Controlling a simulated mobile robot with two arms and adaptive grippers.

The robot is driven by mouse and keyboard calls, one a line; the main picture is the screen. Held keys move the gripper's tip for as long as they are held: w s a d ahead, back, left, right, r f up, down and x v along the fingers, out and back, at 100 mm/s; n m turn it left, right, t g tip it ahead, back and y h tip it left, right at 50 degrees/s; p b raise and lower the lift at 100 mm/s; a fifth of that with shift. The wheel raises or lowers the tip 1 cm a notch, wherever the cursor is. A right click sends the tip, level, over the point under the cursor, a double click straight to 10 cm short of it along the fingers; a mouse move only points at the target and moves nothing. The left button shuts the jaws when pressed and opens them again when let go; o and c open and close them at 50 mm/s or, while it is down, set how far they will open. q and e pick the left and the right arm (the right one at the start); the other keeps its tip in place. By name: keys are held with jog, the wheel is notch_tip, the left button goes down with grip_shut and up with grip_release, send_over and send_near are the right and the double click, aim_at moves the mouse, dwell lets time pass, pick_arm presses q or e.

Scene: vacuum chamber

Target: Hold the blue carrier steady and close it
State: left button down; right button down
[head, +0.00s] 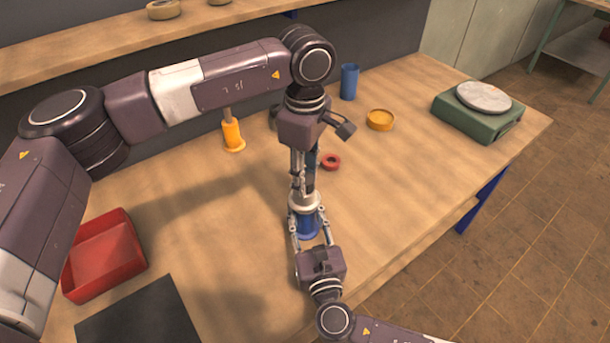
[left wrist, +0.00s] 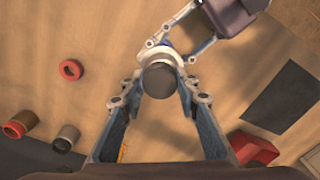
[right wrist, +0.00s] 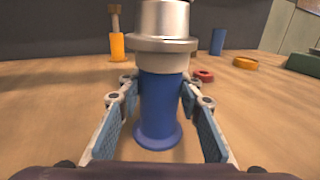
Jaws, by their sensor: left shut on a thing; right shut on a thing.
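The blue carrier (right wrist: 160,105) stands upright on the wooden table, a cylinder with a flared foot and a pale collar. A silver flanged cap (right wrist: 160,25) sits upright on top of it. My right gripper (right wrist: 158,85) is shut on the carrier's body from the side; it also shows in the head view (head: 308,230). My left gripper (head: 304,192) reaches down from above and is shut on the cap. In the left wrist view the cap's dark round top (left wrist: 159,80) lies between its fingers. Whether the cap is fully seated cannot be told.
A red ring (head: 331,161) lies just behind the carrier. An orange holder (head: 233,136), blue cup (head: 349,82), yellow dish (head: 380,120) and green scale (head: 480,118) stand farther back. A red tray (head: 105,255) and black mat (head: 140,318) lie left. The table right of the carrier is clear.

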pick_arm(q)
jog(key=m, duration=0.9)
jog(key=c, duration=1.4)
grip_release()
jog(key=shift+r, duration=0.1)
notch_tip(320, 180, up, 12)
jog(key=shift+f, duration=0.1)
pick_arm(e)
jog(key=c, duration=1.3)
grip_release()
jog(key=v, duration=1.2)
